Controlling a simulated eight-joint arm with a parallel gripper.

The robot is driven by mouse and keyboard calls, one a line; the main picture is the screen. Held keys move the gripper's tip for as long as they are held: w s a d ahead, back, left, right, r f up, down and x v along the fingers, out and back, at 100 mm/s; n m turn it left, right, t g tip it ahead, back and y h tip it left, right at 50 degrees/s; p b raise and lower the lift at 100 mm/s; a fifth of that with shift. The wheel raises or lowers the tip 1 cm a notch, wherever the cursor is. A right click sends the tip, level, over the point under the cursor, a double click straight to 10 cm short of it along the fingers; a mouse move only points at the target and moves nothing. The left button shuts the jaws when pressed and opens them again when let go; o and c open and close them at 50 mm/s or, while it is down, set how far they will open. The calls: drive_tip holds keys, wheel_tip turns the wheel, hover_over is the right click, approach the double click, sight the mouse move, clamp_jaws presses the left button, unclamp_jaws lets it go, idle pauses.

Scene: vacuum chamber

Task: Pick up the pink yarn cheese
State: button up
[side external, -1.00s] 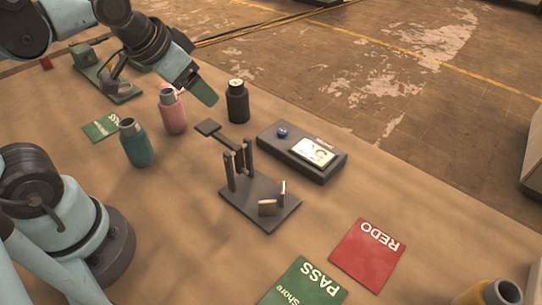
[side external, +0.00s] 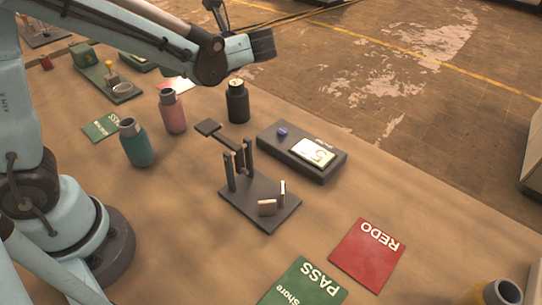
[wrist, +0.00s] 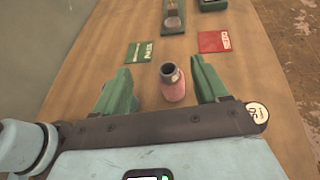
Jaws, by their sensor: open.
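I see no yarn cheese by that look; the pink thing here is an upright pink bottle with a dark open mouth (side external: 172,111). It stands on the table between a teal bottle (side external: 136,142) and a black bottle (side external: 238,102). In the wrist view the pink bottle (wrist: 173,86) appears between the two green fingers of my gripper (wrist: 164,78), which are spread wide and empty. The bottle looks below and beyond them, apart from both. In the side view my arm is raised above the table, and the fingers cannot be made out.
A grey stand (side external: 262,203) and a black device with a lit display (side external: 302,152) are right of the bottles. Red (side external: 367,254) and green (side external: 303,284) cards lie at the front. A green tray (side external: 110,82) is at the back left.

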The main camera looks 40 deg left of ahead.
approach(164, 93)
drive_tip(key=d+r, duration=0.2)
drive_tip(key=x, duration=0.7)
drive_tip(key=shift+a+f, duration=0.1)
drive_tip(key=shift+f, duration=0.3)
drive_tip(key=shift+f+x, duration=0.15)
drive_tip(key=shift+x, duration=1.2)
drive_tip(key=shift+f+x, duration=0.1)
drive_tip(key=shift+x, duration=1.25)
drive_tip(key=shift+w, duration=0.1)
clamp_jaws()
drive_tip(key=shift+r, duration=0.15)
